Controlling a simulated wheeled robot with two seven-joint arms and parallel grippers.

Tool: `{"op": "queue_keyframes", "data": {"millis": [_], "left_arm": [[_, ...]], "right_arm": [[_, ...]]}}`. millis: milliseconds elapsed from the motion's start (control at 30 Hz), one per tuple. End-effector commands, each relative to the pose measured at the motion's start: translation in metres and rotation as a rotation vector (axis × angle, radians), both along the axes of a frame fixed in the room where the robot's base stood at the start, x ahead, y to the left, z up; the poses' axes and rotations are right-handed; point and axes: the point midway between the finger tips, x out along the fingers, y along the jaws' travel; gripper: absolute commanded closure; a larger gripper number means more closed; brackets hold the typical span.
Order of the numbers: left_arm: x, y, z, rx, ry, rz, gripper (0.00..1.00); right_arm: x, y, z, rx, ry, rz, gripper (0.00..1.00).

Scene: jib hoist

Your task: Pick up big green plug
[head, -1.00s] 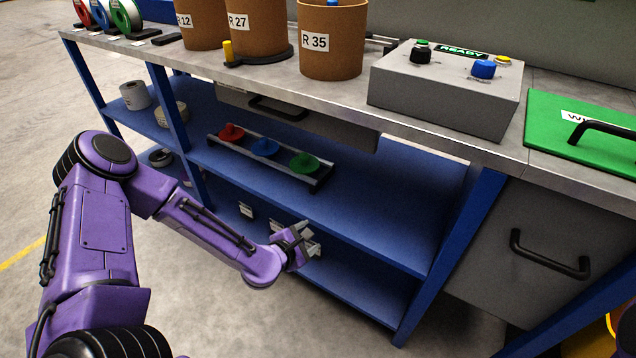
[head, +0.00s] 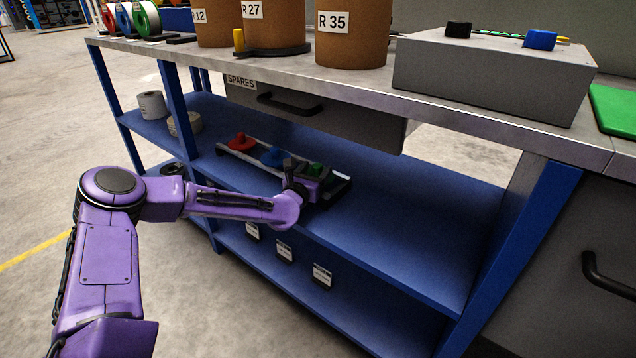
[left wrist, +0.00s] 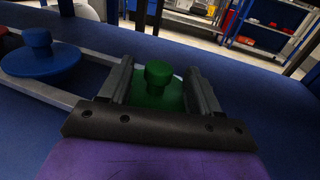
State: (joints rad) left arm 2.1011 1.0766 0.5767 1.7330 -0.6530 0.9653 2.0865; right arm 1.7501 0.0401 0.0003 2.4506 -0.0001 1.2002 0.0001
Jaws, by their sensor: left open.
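The big green plug (left wrist: 158,84) has a round knob on a wide disc. It sits at the right end of a metal rack on the blue shelf. In the left wrist view it lies between the two open fingers of my left gripper (left wrist: 160,88), with a visible space at each side of the knob. In the head view my left gripper (head: 300,178) reaches over the rack and covers most of the green plug (head: 316,170). My right gripper is not in view.
A blue plug (left wrist: 40,58) stands left of the green one on the rack (head: 340,190), and a red plug (head: 241,141) beyond it. A grey drawer (head: 310,115) hangs above the shelf. The blue shelf (head: 410,225) is clear to the right.

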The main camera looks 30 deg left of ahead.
Motion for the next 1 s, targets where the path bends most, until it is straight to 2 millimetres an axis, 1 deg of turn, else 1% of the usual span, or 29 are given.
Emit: {"op": "queue_keyframes", "data": {"millis": [200,233,267,300,367,400,433,667,767,867,967,1000], "left_arm": [[0.002,0.001,0.000,-0.001,0.001,0.002,0.37],[0.002,0.001,0.000,-0.001,0.001,0.002,0.41],[0.002,0.001,0.000,-0.001,0.001,0.002,0.50],[0.002,0.001,0.000,-0.001,0.001,0.002,0.63],[0.002,0.002,0.000,-0.001,0.001,0.002,0.83],[0.002,0.002,0.000,-0.001,0.001,0.002,0.96],[0.002,0.002,0.000,-0.001,0.001,0.002,0.98],[0.001,0.002,0.001,-0.001,0.000,0.002,0.98],[0.002,0.002,0.006,-0.001,0.000,0.003,0.98],[0.002,0.002,0.019,-0.001,-0.002,0.002,0.98],[0.002,0.002,0.041,-0.002,-0.003,0.003,0.98],[-0.005,-0.004,0.049,-0.005,-0.003,0.001,0.98]], "right_arm": [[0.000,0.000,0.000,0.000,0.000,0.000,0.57],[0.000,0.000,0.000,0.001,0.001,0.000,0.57],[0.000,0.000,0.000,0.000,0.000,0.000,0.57],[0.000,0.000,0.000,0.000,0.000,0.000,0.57],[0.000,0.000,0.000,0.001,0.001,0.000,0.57],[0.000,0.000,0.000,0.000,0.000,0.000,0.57],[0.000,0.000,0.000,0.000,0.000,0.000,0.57],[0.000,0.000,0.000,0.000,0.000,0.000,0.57],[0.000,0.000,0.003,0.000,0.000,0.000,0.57],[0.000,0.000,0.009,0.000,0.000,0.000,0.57],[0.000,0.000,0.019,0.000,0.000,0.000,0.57],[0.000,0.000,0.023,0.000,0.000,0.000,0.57]]}}
